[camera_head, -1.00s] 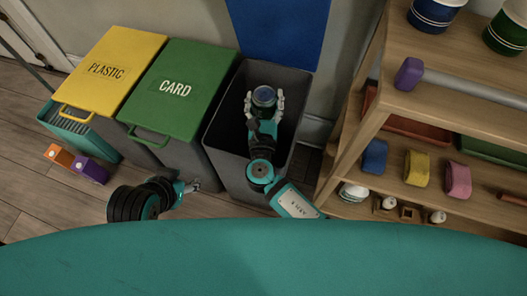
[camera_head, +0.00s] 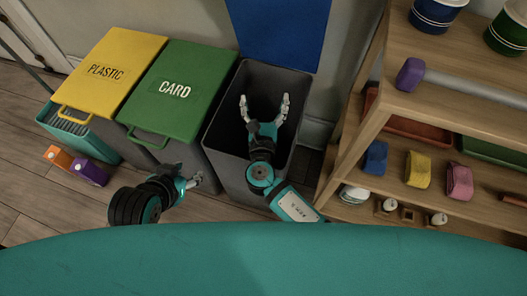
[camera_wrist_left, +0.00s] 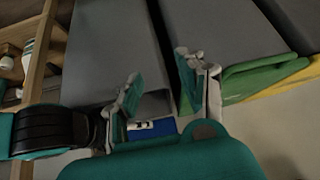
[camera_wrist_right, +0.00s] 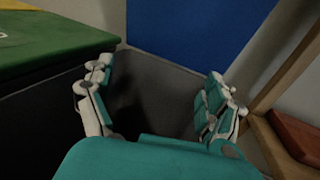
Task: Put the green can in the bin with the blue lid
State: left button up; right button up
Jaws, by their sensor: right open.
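The bin with the blue lid (camera_head: 279,30) stands with its lid raised against the wall. Its grey body (camera_head: 236,180) is open at the top, and the inside is dark. My right gripper (camera_head: 264,102) is over the bin's opening with its fingers spread and nothing between them. The right wrist view also shows the empty fingers (camera_wrist_right: 160,75), with the blue lid behind them. The green can is not visible in any current view. My left gripper (camera_head: 193,182) is low in front of the bins. In the left wrist view its fingers (camera_wrist_left: 160,75) are apart and empty.
A bin with a yellow PLASTIC lid (camera_head: 109,70) and one with a green CARD lid (camera_head: 176,88) stand closed to the left. A wooden shelf unit (camera_head: 345,150) with several items stands close on the right. Orange (camera_head: 58,156) and purple (camera_head: 90,172) boxes lie on the floor.

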notch_tip(320, 180, up, 10)
dwell(0.5)
dwell(0.4)
